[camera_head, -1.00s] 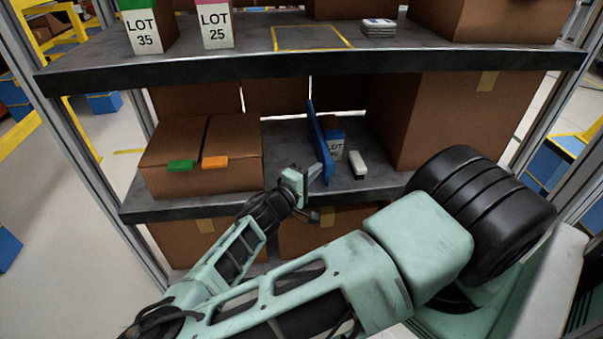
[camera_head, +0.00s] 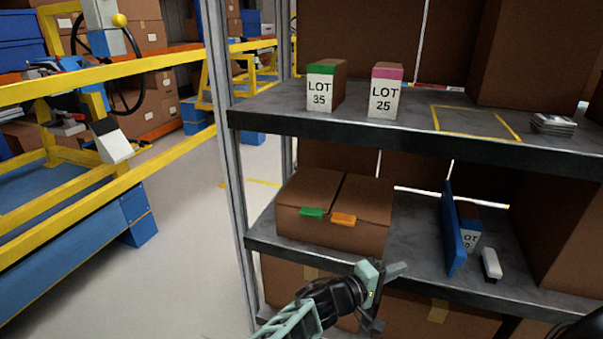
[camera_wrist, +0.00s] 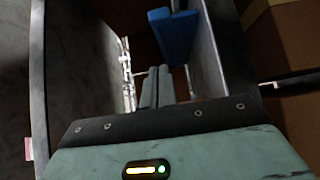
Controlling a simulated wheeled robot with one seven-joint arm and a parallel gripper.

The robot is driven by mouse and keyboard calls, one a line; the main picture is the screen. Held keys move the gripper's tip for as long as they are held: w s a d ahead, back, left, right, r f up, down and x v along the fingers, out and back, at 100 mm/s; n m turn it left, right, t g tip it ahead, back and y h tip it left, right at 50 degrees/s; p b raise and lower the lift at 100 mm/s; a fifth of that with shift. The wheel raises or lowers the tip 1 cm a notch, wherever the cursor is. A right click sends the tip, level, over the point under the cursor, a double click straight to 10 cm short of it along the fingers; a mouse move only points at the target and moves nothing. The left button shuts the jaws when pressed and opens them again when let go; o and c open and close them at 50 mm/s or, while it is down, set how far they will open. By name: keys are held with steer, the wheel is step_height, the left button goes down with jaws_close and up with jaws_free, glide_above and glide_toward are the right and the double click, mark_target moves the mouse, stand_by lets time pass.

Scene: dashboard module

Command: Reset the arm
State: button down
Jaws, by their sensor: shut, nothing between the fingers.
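My gripper (camera_head: 397,270) is in front of the lower shelf board in the head view, near the cardboard box with the green and orange tabs. Its fingers are together and hold nothing. In the wrist view the closed fingers (camera_wrist: 156,86) point toward the shelf, with the blue panel (camera_wrist: 174,36) ahead of them. My arm reaches up from the bottom of the head view. The blue panel (camera_head: 453,230) stands upright on the lower shelf to the right of my gripper, apart from it.
The lower shelf (camera_head: 412,250) holds a brown box (camera_head: 335,235), a partly hidden LOT box (camera_head: 467,238) and a white object (camera_head: 491,264). The upper shelf (camera_head: 270,110) holds LOT 35 (camera_head: 321,90) and LOT 25 (camera_head: 384,95) boxes. Clear floor (camera_head: 195,230) lies left; a yellow rail (camera_head: 110,83) stands beyond.

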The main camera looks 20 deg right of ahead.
steer(key=s+a+f+g+y, duration=0.4)
steer(key=s+g+y, duration=0.2)
steer(key=s, duration=0.4)
steer(key=s+a+r+n+g+y, duration=0.1)
steer(key=s+a+r+y, duration=0.2)
steer(key=a, duration=0.2)
steer(key=s+a+r+g+y, duration=0.1)
steer(key=s+a+r+y, duration=0.25)
steer(key=a, duration=0.25)
steer(key=s+a+r+n+t+y+p, duration=0.1)
steer(key=r+p, duration=0.7)
steer(key=r, duration=0.8)
steer(key=s+a+r+n+t+y+p, duration=0.2)
steer(key=r+p, duration=0.6)
steer(key=r, duration=0.8)
steer(key=a+n+t+y, duration=0.1)
steer(key=y, duration=0.1)
steer(key=shift+a+r+t+y, duration=0.2)
steer(key=shift+a+t+y, duration=0.1)
steer(key=shift+a+y, duration=0.1)
